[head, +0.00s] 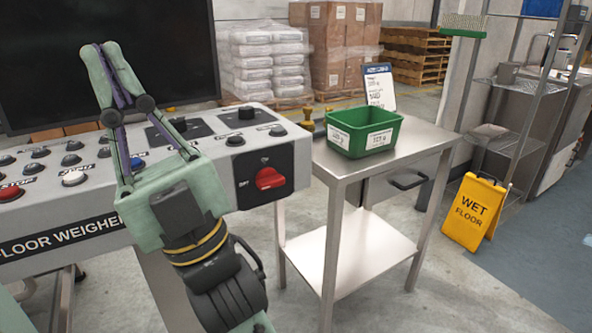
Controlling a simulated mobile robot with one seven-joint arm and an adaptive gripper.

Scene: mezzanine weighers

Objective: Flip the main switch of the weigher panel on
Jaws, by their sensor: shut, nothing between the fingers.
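The weigher panel is a grey sloped console (95,207) at the left, with "FLOOR WEIGHER" lettering on its front. Its main switch (269,178) is a red rotary handle on a black plate at the panel's right end. The handle lies roughly level, with small markings to its left and above it that are hard to read. My gripper (103,48), pale green with dark purple links, is shut and empty. It appears in front of the panel, left of the switch and apart from it, its fingertips pointing up the picture. It hides part of the panel's middle.
Several buttons and knobs (246,113) cover the panel top, below a dark screen (110,60). A steel table (410,140) stands to the right, bearing a green bin (346,141) and a sign card (379,84). A yellow wet-floor sign (474,212) stands farther right.

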